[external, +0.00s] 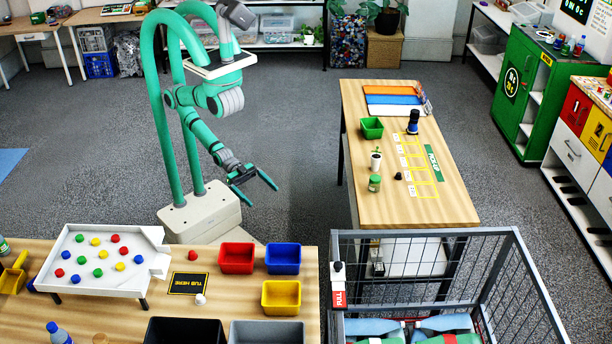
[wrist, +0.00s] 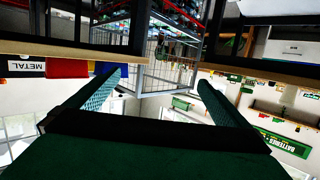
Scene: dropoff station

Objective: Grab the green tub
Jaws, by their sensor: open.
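The green tub (external: 372,128) is a small open-topped bin standing upright on the left edge of the right-hand wooden table (external: 440,207), near the coloured strips. My gripper (external: 256,183) hangs in the open floor space left of that table, well apart from the tub. Its two fingers are spread wide with nothing between them. In the wrist view my gripper (wrist: 160,88) also shows open and empty, and the green tub cannot be made out there.
A small plant pot (external: 376,161) and a green-lidded jar (external: 375,183) stand in front of the tub. A dark bottle (external: 413,122) stands to its right. A wire cage cart (external: 440,240) is at the table's near end. Red (external: 237,258), blue (external: 283,258) and yellow (external: 281,297) tubs sit on the near table.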

